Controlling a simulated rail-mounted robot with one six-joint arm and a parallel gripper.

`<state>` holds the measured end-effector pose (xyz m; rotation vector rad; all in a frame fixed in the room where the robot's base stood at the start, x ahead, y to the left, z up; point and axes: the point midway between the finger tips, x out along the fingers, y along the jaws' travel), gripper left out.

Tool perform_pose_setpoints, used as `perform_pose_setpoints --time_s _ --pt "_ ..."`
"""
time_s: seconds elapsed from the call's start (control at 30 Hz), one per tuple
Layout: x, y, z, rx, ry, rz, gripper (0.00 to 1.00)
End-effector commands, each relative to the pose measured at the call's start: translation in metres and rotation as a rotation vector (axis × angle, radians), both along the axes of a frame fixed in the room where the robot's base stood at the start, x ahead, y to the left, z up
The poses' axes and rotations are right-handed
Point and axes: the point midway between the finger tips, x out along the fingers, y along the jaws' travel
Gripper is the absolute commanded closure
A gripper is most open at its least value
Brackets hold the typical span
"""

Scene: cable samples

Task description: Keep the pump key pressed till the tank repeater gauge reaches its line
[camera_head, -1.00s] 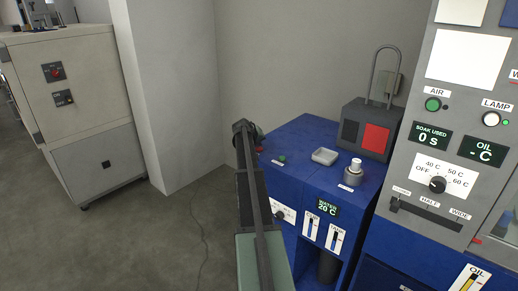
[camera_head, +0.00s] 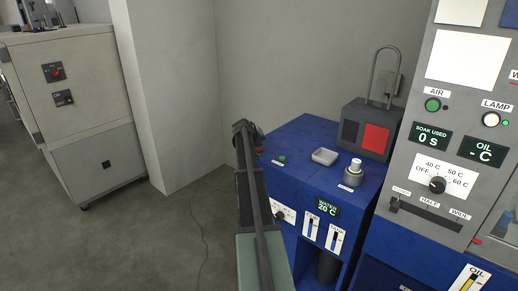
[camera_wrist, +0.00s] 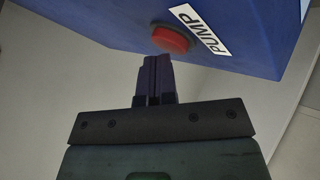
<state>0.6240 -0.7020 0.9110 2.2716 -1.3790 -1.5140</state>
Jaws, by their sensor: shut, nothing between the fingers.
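The red pump key (camera_wrist: 172,39) sits on a blue cabinet face beside a white PUMP label (camera_wrist: 201,30) in the wrist view. My gripper (camera_wrist: 156,60) is shut and empty, its tips just at the near edge of the key. I cannot tell whether they touch it or whether it is pressed in. In the head view my arm hides most of the key's area at the cabinet's left side. Two upright gauges, a left one (camera_head: 312,227) and a right one (camera_head: 335,238), are on the blue cabinet front; their labels and lines are too small to read surely.
A grey control panel (camera_head: 455,160) stands at right. Floor at left is open.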

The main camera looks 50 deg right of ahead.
Motion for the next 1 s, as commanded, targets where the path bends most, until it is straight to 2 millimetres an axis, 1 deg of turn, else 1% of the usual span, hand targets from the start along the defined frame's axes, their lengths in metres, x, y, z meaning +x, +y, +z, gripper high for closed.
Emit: perform_pose_setpoints --time_s 0.23,0.53,0.63,1.0 --pt "0.000 0.000 0.016 0.000 0.000 0.000 1.00" --pt "0.000 0.000 0.015 0.000 0.000 0.000 1.00" --pt "0.000 0.000 0.019 0.000 0.000 0.000 1.00" --pt "0.000 0.000 0.057 0.000 0.000 0.000 1.00"
